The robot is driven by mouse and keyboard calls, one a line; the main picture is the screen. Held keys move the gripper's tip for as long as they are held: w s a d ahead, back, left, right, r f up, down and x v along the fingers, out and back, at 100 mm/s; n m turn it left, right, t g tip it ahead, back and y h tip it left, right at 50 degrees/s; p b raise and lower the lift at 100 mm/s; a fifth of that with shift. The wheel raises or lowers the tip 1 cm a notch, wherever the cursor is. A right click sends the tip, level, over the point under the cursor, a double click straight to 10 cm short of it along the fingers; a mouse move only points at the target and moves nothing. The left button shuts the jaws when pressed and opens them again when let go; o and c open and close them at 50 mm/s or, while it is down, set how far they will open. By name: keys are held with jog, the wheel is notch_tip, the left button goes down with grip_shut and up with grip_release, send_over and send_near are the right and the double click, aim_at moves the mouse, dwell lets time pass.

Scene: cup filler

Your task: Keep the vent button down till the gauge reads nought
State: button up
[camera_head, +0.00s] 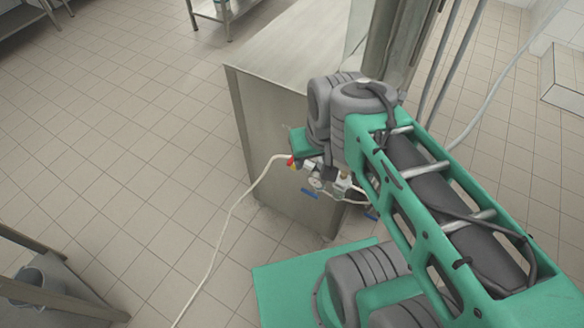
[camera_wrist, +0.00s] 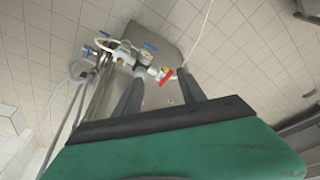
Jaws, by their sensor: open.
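In the wrist view, my gripper (camera_wrist: 161,75) has its two dark fingers apart, with nothing held between them. The pipework with valves (camera_wrist: 125,55) lies beyond the fingertips, on the side of a steel cabinet. A red valve handle (camera_wrist: 166,77) appears in the gap between the fingers; I cannot tell how far off it is. In the head view, the pipework (camera_head: 330,183) shows just below my green hand. A small round part (camera_head: 316,183) there may be the gauge, but no reading is legible. I cannot make out the vent button in either view.
Blue valve handles (camera_head: 309,193) stick out from the pipes. A pale hose (camera_head: 232,212) runs from the pipework across the tiled floor. A bucket (camera_head: 38,285) stands at lower left. The floor at left is mostly clear.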

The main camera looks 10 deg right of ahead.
grip_shut()
dwell(1.0)
